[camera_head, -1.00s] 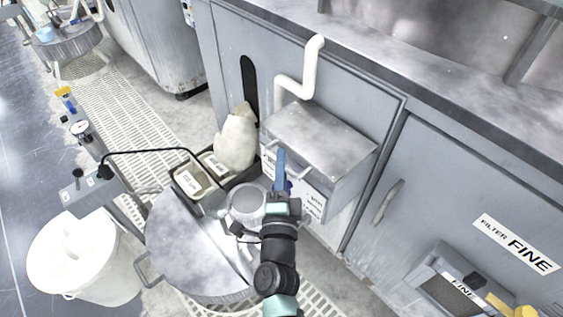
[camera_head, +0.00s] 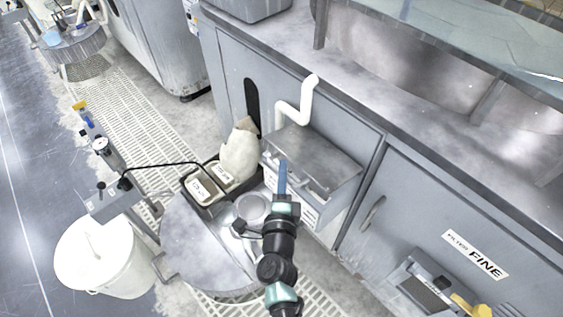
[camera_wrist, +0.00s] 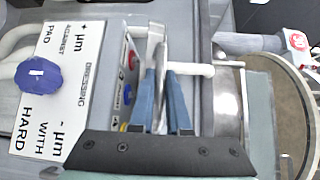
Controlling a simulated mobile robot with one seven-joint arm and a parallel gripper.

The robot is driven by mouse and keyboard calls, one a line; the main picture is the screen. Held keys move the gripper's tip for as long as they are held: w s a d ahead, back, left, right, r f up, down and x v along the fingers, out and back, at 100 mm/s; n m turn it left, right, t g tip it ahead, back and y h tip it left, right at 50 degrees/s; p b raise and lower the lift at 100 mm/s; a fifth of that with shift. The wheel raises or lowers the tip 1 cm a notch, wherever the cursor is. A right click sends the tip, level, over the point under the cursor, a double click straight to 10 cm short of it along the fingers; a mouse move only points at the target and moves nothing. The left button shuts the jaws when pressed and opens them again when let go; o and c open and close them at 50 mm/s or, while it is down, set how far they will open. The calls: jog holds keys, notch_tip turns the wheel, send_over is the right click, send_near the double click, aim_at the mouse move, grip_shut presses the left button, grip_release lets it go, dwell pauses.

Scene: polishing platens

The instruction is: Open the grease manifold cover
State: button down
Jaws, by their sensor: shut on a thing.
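The grease manifold appears to be the grey box with a flat metal cover (camera_head: 312,157) on the cabinet front, below a bent white pipe. The cover lies roughly level, and I cannot tell whether its front edge is lifted. My gripper (camera_head: 282,165) is at the cover's front left edge, its blue fingers pointing up at it.
A round metal platen table (camera_head: 205,245) stands below my arm, with a black tray (camera_head: 205,200) and a cream sack (camera_head: 239,155) behind it. A white bucket (camera_head: 100,262) stands at left. Cabinet doors with a handle (camera_head: 373,213) are at right.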

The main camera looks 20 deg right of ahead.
aim_at(298, 161)
jog(key=w+d+r+m+g+y+p, duration=0.2)
jog(key=d+r+p, duration=0.4)
jog(key=p, duration=0.6)
jog(key=w+d+r+m+g+y+p, duration=0.2)
jog(key=d+r+p, duration=0.4)
jog(key=p, duration=0.6)
jog(key=shift+w+d+r+m+g+y, duration=0.3)
jog(key=shift+r+m+g+y, duration=0.5)
jog(key=shift+r+m+y, duration=0.4)
jog(key=shift+f, duration=0.15)
jog(key=c, duration=0.9)
grip_release()
jog(key=shift+s+p, duration=0.1)
jog(key=shift+p, duration=0.3)
